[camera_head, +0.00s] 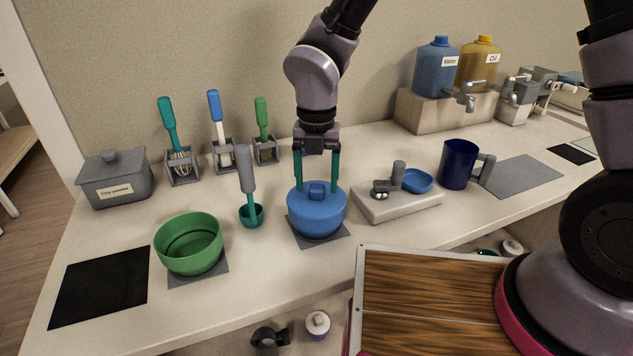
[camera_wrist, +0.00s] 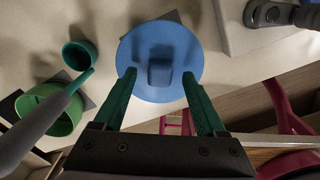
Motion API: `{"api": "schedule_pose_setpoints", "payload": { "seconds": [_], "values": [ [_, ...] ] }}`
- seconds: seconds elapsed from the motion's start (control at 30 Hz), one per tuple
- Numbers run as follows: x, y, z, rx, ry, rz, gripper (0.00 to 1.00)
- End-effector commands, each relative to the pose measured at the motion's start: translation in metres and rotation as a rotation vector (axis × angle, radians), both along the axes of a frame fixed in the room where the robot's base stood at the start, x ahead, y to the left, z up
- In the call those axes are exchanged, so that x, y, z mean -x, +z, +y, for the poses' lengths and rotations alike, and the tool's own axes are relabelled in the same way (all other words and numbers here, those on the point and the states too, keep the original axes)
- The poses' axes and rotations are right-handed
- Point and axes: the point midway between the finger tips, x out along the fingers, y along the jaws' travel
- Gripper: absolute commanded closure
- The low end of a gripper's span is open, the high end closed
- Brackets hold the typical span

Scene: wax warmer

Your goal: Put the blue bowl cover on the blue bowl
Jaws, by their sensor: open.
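The blue bowl (camera_head: 317,225) stands on a grey mat (camera_head: 340,237) on the counter. The blue bowl cover (camera_head: 330,203) lies on top of the bowl with its square knob up; it looks level. In the wrist view the cover (camera_wrist: 182,82) hides the bowl beneath it. My gripper (camera_head: 317,188) points down over the cover, with its green fingers spread wide on either side of the knob. In the wrist view the open fingers (camera_wrist: 160,80) straddle the knob without touching it.
A green bowl (camera_head: 190,243) and a teal scoop with a grey handle (camera_head: 246,170) stand to the left. A scale (camera_head: 400,204) with a small blue dish (camera_head: 418,181) and a dark blue mug (camera_head: 458,164) stand to the right. Tool holders (camera_head: 222,157) are behind.

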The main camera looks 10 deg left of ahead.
Motion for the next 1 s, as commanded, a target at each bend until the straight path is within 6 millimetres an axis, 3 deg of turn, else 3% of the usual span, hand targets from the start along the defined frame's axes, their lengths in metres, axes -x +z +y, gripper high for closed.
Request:
{"api": "schedule_pose_setpoints", "payload": {
  "seconds": [1.0],
  "values": [
    [0.000, 0.042, 0.000, -0.002, 0.000, -0.002, 0.27]
  ]
}}
